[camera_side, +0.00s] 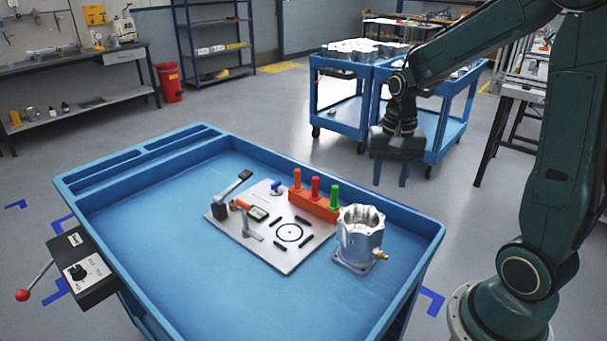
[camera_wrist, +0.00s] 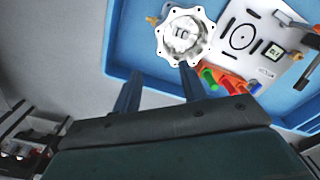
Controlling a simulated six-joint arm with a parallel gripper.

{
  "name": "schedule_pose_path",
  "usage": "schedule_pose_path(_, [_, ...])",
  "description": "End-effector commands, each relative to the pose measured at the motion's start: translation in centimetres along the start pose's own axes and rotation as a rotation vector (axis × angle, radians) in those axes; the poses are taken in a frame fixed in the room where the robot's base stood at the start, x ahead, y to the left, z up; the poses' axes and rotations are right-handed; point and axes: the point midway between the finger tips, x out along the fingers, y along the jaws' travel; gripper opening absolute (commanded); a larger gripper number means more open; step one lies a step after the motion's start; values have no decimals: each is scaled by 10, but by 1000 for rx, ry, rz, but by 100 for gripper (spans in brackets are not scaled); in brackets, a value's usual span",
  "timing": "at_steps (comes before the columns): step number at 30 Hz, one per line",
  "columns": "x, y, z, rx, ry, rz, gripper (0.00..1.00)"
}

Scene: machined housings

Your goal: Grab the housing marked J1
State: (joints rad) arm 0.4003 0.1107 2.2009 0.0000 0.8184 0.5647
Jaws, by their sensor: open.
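A silver machined housing (camera_side: 360,240) stands upright on the blue cart top, at its right side, with a brass fitting low on its right. In the wrist view the housing (camera_wrist: 201,22) is seen from above at top centre, its flanged rim and hollow inside showing. I cannot read a J1 mark on it. My gripper (camera_side: 390,184) is open and empty, pointing down. In the side view it appears above and behind the housing, apart from it. In the wrist view its two fingers (camera_wrist: 160,69) reach up toward the housing's lower edge in the picture.
Beside the housing lies a fixture plate (camera_side: 275,250) with clamps and a printed circle. An orange block (camera_side: 315,205) with red, orange and green pegs stands at its back edge. The blue cart (camera_side: 140,250) has raised rims. More housings (camera_side: 362,47) sit on a far cart.

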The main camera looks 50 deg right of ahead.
Motion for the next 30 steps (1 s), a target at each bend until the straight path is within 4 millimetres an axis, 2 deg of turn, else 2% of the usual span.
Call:
schedule_pose_path(14, [14,2,-4,24,-12,8,42])
schedule_pose_path(30, [81,2,-2,23,-12,8,42])
